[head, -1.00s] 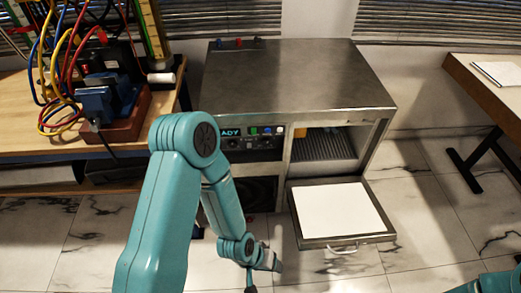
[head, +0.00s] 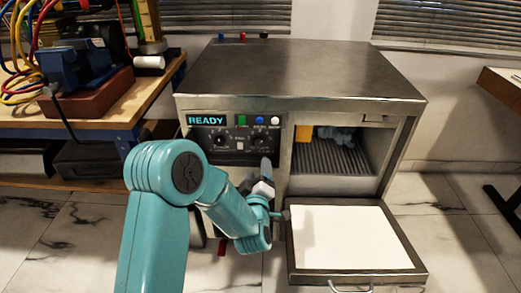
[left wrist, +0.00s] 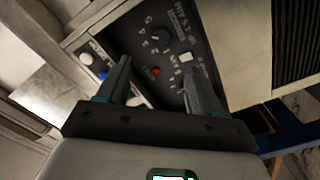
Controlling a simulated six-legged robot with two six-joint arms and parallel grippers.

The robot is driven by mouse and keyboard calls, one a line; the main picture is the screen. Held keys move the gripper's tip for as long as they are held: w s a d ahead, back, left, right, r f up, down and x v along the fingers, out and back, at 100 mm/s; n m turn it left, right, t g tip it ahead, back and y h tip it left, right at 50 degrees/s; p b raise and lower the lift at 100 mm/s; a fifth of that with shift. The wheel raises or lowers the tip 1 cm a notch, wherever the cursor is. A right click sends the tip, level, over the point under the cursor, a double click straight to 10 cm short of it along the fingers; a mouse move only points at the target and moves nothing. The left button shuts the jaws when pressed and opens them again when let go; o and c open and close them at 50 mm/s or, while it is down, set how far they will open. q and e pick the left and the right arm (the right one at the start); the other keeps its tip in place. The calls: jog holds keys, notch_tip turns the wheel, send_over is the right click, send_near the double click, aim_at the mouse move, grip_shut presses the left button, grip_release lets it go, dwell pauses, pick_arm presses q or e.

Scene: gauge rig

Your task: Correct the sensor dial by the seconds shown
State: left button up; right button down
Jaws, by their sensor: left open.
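The control panel (head: 235,145) on the front of the metal cabinet has a display (head: 207,120) reading READY, with no seconds legible. I cannot tell which is the sensor dial. My left gripper (head: 267,166) is in front of the panel's lower right, open and empty. In the left wrist view, its fingers (left wrist: 157,72) point at the panel; a numbered dial (left wrist: 159,36) lies beyond them, apart. A red light (left wrist: 155,72) shows between them. My right gripper is out of view.
Green (head: 242,120), blue (head: 260,120) and white (head: 274,120) buttons line the panel top. An open bay (head: 340,150) is at right, with a pulled-out drawer (head: 425,272) below. A wooden bench (head: 150,90) with cables stands left.

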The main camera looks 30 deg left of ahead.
aim_at(259, 144)
pick_arm(q)
jog(key=b+x, duration=0.1)
jog(key=x, duration=1.1)
jog(key=shift+w+f+b, duration=0.1)
jog(key=shift+w+b, duration=0.15)
jog(key=shift+b, duration=0.05)
jog(key=c, duration=1)
